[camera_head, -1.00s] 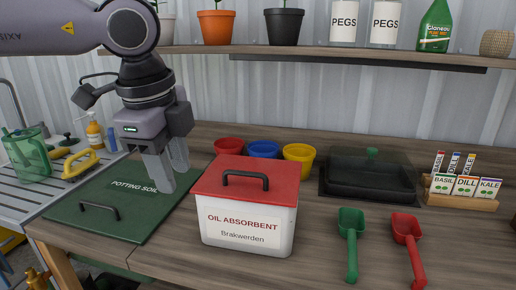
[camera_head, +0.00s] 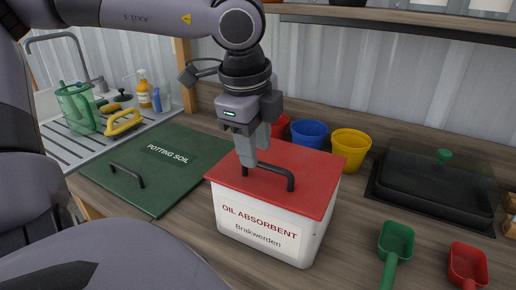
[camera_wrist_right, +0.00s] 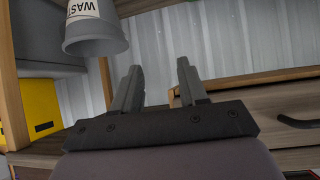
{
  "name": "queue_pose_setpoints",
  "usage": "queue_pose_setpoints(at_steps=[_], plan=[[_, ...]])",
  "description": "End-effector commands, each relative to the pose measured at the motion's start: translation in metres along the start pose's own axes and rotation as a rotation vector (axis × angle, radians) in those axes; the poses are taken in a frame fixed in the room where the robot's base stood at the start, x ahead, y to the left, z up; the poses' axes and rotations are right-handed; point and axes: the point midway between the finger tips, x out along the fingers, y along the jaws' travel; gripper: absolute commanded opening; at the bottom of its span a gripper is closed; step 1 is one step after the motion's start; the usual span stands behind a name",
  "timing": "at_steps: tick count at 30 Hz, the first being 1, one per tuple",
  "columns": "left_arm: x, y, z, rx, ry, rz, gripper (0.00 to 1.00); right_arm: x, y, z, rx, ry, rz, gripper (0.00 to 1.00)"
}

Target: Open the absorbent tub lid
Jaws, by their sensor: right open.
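The absorbent tub (camera_head: 262,226) is a white box labelled "OIL ABSORBENT" standing on the wooden bench in the head view. Its red lid (camera_head: 312,181) lies flat on top, with a black arched handle (camera_head: 280,170). My left gripper (camera_head: 254,158) points down over the lid, its fingertips at the left end of the handle. The fingers overlap in this view, so I cannot tell whether they grip the handle. My right gripper (camera_wrist_right: 158,90) shows in the right wrist view with its fingers apart and nothing between them.
A green "POTTING SOIL" lid (camera_head: 150,165) lies left of the tub. Blue (camera_head: 309,133) and yellow (camera_head: 350,147) pots stand behind it. A lidded black tray (camera_head: 435,185) and green (camera_head: 396,240) and red (camera_head: 467,264) scoops are to the right. A grey bin (camera_wrist_right: 95,35) shows in the right wrist view.

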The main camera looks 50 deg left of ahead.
Motion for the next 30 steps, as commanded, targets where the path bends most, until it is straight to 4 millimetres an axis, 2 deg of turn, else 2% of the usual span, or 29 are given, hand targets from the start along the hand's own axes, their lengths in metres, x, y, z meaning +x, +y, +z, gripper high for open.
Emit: queue_pose_setpoints(at_steps=[6,14,15,17,18,30], plan=[[0.018,0.000,0.000,0.000,0.001,0.001,0.38,-0.001,0.000,-0.001,0.000,0.000,0.000,0.43],[0.020,0.000,0.000,-0.001,0.000,-0.001,0.38,-0.001,0.000,-0.001,0.000,0.000,0.000,0.43],[0.020,0.000,0.000,-0.001,0.000,-0.001,0.35,-0.001,0.000,-0.001,0.000,0.000,0.000,0.43],[0.020,0.000,0.000,-0.001,0.000,-0.001,0.15,-0.001,0.000,-0.001,0.000,0.000,0.000,0.43],[0.020,0.000,0.000,0.000,0.000,-0.001,0.02,-0.001,0.000,-0.001,0.000,0.000,0.000,0.43],[0.020,0.000,0.000,0.000,0.000,-0.001,0.00,0.000,0.000,-0.002,0.000,0.002,0.000,0.43]])
